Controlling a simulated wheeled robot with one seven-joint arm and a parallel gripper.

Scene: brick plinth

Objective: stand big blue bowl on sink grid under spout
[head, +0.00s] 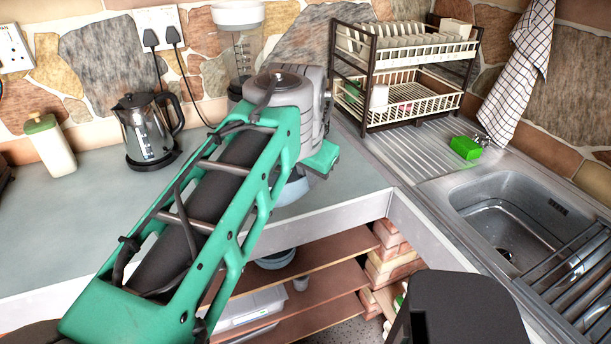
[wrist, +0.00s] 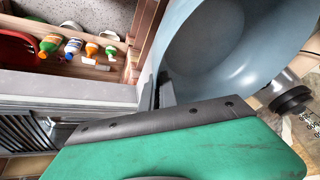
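The big blue bowl (wrist: 225,45) fills the upper middle of the wrist view, its inside facing the camera. In the head view only a small part of the bowl (head: 293,190) shows below my wrist, by the counter's front edge; the arm hides the rest. My gripper (wrist: 158,93) has its dark fingers close together on the bowl's wall at the rim, one on each side. The sink grid (head: 572,262) lies over the right part of the metal sink (head: 505,200). A small tap part (head: 483,140) shows behind the basin; the spout is not clear.
A two-tier dish rack (head: 405,75) stands on the drainer left of the sink, with a green sponge (head: 466,148) nearby. A kettle (head: 148,130) and a blender (head: 238,50) stand on the counter (head: 60,225). Open shelves (head: 310,265) lie below it.

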